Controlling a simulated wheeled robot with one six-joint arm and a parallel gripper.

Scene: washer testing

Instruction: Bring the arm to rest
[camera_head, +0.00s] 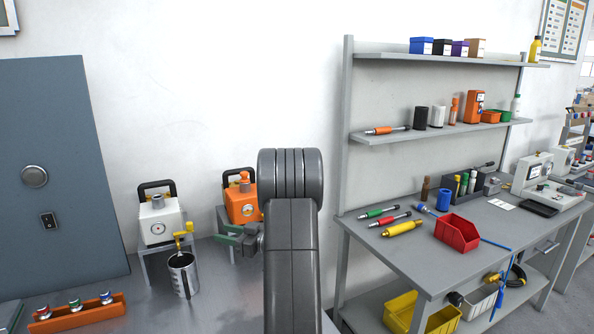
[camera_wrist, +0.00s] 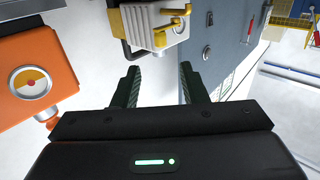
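My arm rises at the bottom centre of the head view. My gripper (camera_head: 239,240) points left there, partly hidden behind my arm, in front of the orange machine (camera_head: 242,204). In the wrist view my gripper (camera_wrist: 160,82) has its two dark fingers spread apart, with nothing between them. The orange machine (camera_wrist: 40,75), with a round dial, is at the left of that view. The white machine (camera_wrist: 155,50) is beyond the fingertips. It also shows in the head view (camera_head: 160,222), on a small stand left of my gripper.
A grey cabinet (camera_head: 60,170) is at left. A workbench (camera_head: 470,262) with tools and a red bin (camera_head: 457,233) is at right. The white wall above my arm is clear.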

